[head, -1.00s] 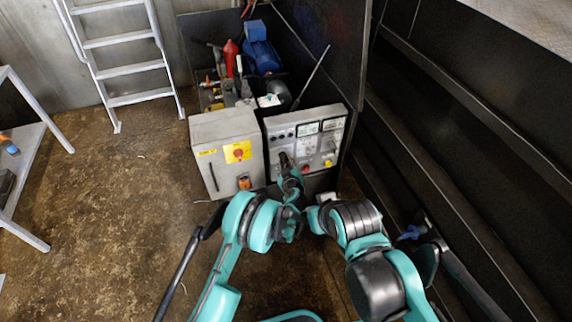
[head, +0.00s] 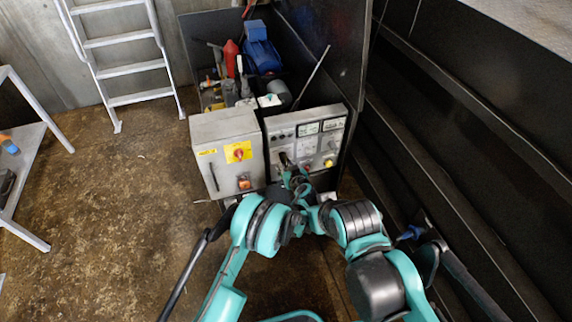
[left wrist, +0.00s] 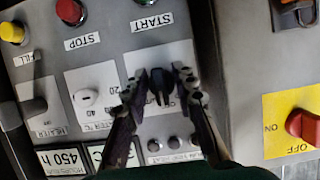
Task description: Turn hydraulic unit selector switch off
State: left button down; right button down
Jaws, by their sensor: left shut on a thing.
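The grey control panel (head: 308,140) stands upright in the head view, with gauges and buttons. My left gripper (head: 285,162) reaches its lower left part. In the left wrist view, my left gripper (left wrist: 161,84) has its two dark fingers on either side of a black selector knob (left wrist: 160,88) on a white label plate, and is shut on it. The plate's lettering is partly covered by the fingers and cannot be read in full. My right arm shows in the head view, but its gripper cannot be made out.
A grey box (head: 228,150) with a red rotary switch (left wrist: 302,126) on a yellow ON/OFF plate stands left of the panel. Dark walls bound the right side.

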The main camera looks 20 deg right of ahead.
pick_arm(q)
jog(key=shift+r, duration=0.1)
jog(key=c, duration=1.6)
grip_release()
notch_tip(320, 180, up, 10)
jog(key=shift+w+f, duration=0.1)
